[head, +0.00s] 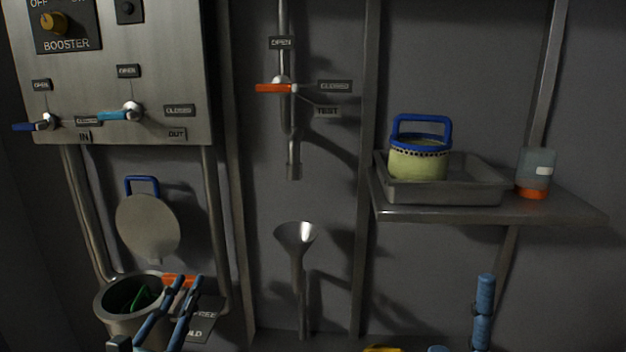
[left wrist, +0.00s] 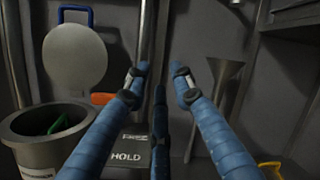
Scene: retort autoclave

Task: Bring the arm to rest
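My left gripper (head: 187,293) is low at the left of the head view, in front of the rim of a grey metal pot (head: 103,307). In the left wrist view its blue fingers (left wrist: 158,78) stand apart with nothing between them. The pot also shows in the left wrist view (left wrist: 25,130), to the left of the fingers, with a green thing (head: 143,298) inside. A blue finger-like part of my right gripper (head: 484,312) stands at the lower right of the head view; its opening cannot be made out.
A shelf (head: 440,213) at right bears a metal tray (head: 470,192) with a blue-handled basket (head: 420,160), and an orange-based jar (head: 536,175). A funnel (head: 296,236) stands at centre under an orange-handled valve (head: 277,88). A round lid (head: 148,228) hangs above the pot. A HOLD plate (left wrist: 125,158) lies nearby.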

